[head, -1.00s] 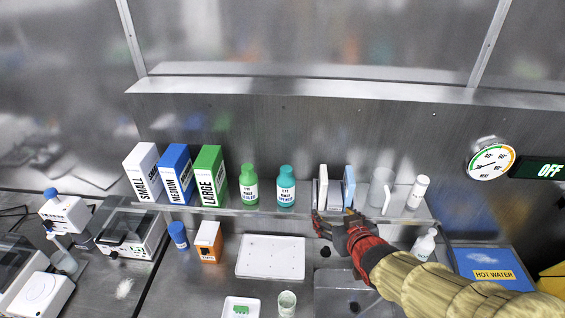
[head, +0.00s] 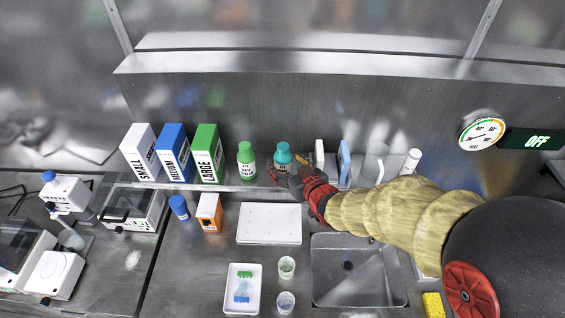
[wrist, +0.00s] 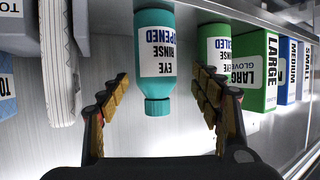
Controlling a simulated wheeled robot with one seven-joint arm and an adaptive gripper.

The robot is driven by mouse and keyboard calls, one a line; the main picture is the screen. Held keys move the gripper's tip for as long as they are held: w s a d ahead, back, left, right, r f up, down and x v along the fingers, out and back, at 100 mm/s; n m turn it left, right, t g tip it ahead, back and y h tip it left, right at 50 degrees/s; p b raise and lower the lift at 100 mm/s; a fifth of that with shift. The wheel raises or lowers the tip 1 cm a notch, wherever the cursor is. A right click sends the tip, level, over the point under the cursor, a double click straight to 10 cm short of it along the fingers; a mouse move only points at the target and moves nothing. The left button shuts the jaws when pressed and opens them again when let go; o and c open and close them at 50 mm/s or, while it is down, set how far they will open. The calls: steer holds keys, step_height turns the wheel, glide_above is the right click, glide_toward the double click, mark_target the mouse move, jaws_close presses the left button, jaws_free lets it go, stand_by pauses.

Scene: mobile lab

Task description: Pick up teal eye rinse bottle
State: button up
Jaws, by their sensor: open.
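The teal eye rinse bottle (head: 283,155) stands upright on the shelf, to the right of a green eye rinse bottle (head: 247,160). My gripper (head: 285,175) is at the shelf's front edge, in front of the teal bottle, and covers its lower part in the head view. In the wrist view the teal bottle (wrist: 155,60) appears upside down, its label reading "eye rinse opened". The open fingers (wrist: 163,92) lie on either side of it, with gaps showing between each finger and the bottle. The right finger overlaps the green bottle (wrist: 217,50) in that view.
Glove boxes, including a green one (head: 207,153), stand left of the bottles on the shelf (head: 225,187). A light blue upright item (head: 344,162) stands to the right. Below are a white tray (head: 268,224) and a sink (head: 345,285).

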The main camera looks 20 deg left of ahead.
steer(key=shift+w+a+f, duration=0.2)
steer(key=shift+w, duration=0.25)
steer(key=shift+w+a+f, duration=0.15)
steer(key=shift+w+a, duration=0.05)
steer(key=shift+w, duration=0.25)
steer(key=shift+x, duration=0.95)
steer(key=shift+r, duration=0.1)
steer(key=shift+c, duration=0.2)
steer(key=c, duration=1.4)
